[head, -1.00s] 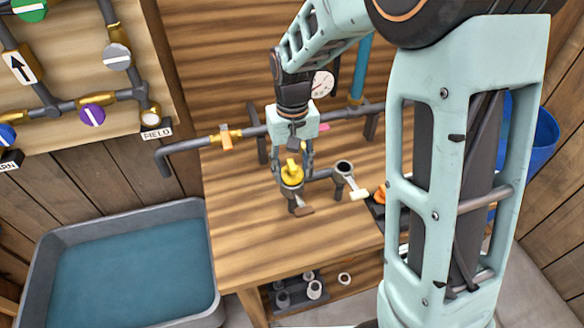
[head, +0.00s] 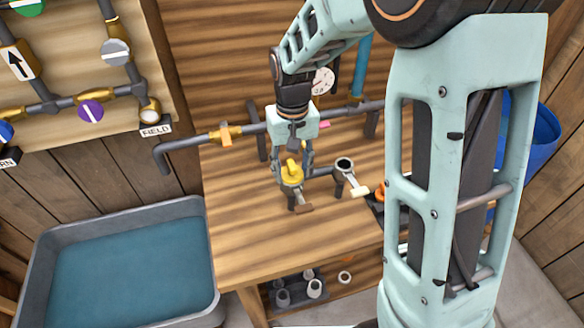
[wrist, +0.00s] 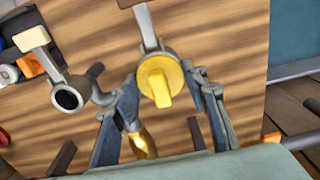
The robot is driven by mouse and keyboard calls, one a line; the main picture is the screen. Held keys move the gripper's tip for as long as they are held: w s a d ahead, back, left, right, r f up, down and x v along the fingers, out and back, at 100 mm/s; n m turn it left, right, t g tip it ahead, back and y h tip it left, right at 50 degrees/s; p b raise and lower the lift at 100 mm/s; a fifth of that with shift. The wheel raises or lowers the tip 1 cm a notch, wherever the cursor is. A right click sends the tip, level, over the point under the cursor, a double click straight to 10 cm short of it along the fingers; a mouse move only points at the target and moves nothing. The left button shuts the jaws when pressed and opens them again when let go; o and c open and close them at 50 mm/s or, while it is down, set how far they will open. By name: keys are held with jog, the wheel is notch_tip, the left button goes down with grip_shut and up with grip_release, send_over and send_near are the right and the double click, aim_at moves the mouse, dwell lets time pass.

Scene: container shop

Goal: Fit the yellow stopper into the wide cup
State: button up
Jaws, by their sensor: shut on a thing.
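The yellow stopper (head: 291,174) has a round disc with a raised grip on top. It is between the fingers of my gripper (head: 293,170), which is shut on it. The wrist view shows the stopper (wrist: 158,82) from above, between the two fingers (wrist: 164,80). Directly below is a dark holder with a brown-tipped handle (head: 304,208); the stopper hides its mouth, so I cannot tell how deep the stopper sits or whether this is the wide cup. A second, open dark cup (head: 344,164) with a cream-tipped handle stands to the right, empty.
A grey pipe with a brass fitting (head: 226,133) runs behind my gripper. A tray with orange and dark items (head: 378,196) lies to the right. A water-filled tub (head: 130,262) stands at the left. Several fittings sit on a low shelf (head: 300,288). The bench front is clear.

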jog(key=o, duration=1.2)
notch_tip(320, 180, up, 12)
jog(key=shift+f, duration=0.1)
